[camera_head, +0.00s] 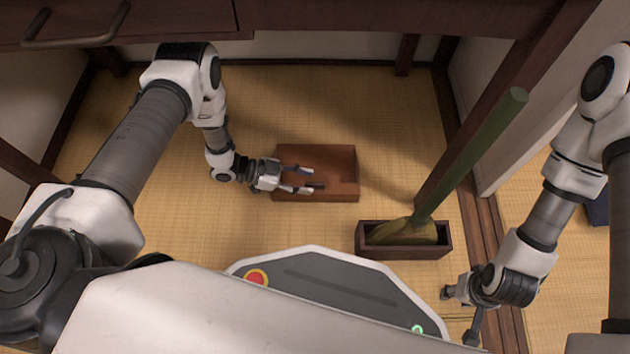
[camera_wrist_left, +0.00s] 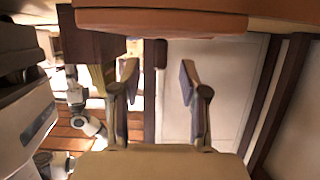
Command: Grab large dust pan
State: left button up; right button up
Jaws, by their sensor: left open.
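The large dust pan (camera_head: 340,161) is a reddish-brown open tray lying on the tatami floor in the middle of the head view. My left gripper (camera_head: 314,181) is over its near left part, with its fingers apart and nothing seen between them. In the left wrist view, an orange-brown edge, which looks like the dust pan (camera_wrist_left: 160,20), runs across the top, beyond the open fingertips (camera_wrist_left: 158,72). I cannot tell whether the gripper touches it. My right gripper (camera_head: 461,310) is at the lower right, its fingers apart and empty, away from the dust pan.
A dark wooden box (camera_head: 375,252) holds a broom (camera_head: 470,150) with a green handle leaning up to the right. A dark wooden drawer front (camera_head: 170,20) with a handle overhangs at the top left. Tatami floor (camera_head: 330,100) is clear behind the dust pan.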

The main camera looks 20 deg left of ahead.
pick_arm(q)
jog(key=x, duration=0.2)
jog(key=shift+d+f+b, duration=0.25)
jog(key=shift+f+b, duration=0.1)
jog(key=shift+r, duration=0.15)
grip_shut()
